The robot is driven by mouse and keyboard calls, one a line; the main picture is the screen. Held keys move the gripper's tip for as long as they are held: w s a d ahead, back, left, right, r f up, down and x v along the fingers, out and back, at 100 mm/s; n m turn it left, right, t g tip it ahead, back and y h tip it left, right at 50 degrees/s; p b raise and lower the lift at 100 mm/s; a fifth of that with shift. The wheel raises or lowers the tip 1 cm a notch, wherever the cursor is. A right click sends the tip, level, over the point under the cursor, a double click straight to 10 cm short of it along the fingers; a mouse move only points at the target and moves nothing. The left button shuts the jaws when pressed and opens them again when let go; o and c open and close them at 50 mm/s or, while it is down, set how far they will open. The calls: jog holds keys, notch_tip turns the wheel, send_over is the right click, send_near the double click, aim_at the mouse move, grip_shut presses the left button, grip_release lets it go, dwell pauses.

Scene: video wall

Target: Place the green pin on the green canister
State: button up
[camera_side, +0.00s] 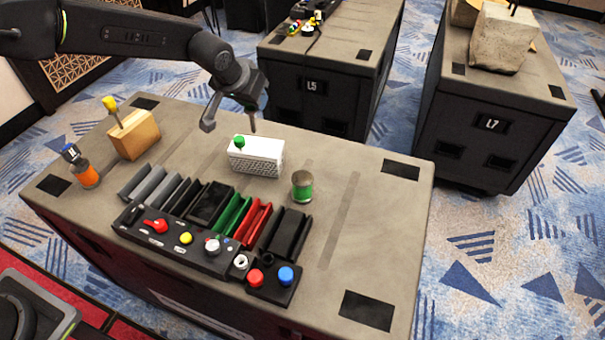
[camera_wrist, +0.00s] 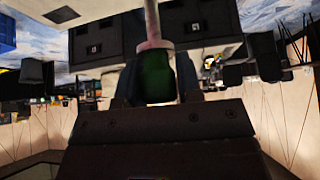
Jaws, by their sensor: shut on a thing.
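The green pin (camera_side: 239,142) shows in the side view at the top of the white block, close to the fingertip of my gripper (camera_side: 250,126). In the wrist view, the pin's green handle (camera_wrist: 157,76) sits between the fingers of my gripper (camera_wrist: 160,90), with a pale collar and a thin shaft pointing away. My gripper is shut on it. I cannot tell whether the shaft is still in the block.
The white block (camera_side: 262,160) stands under my gripper. A wooden block (camera_side: 135,138) with a yellow pin and an orange canister (camera_side: 86,175) with a blue-topped pin are at left. Coloured holders (camera_side: 232,214) and a control panel (camera_side: 180,238) lie in front. The table's right side is clear.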

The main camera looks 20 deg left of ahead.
jog(key=shift+w+d+f, duration=0.15)
jog(key=shift+d+f, duration=1.75)
jog(key=shift+d, duration=0.05)
jog(key=shift+w+d+f, duration=0.15)
jog(key=shift+d+f, duration=1.75)
jog(key=shift+w+d+f, duration=0.15)
jog(key=shift+d+f, duration=1.75)
jog(key=shift+d, duration=0.05)
jog(key=o, duration=0.9)
jog(key=shift+f, duration=0.15)
jog(key=shift+o, duration=0.2)
jog(key=shift+r, duration=0.25)
jog(key=v, duration=1.1)
jog(key=shift+s+r, duration=0.25)
jog(key=shift+r, duration=0.1)
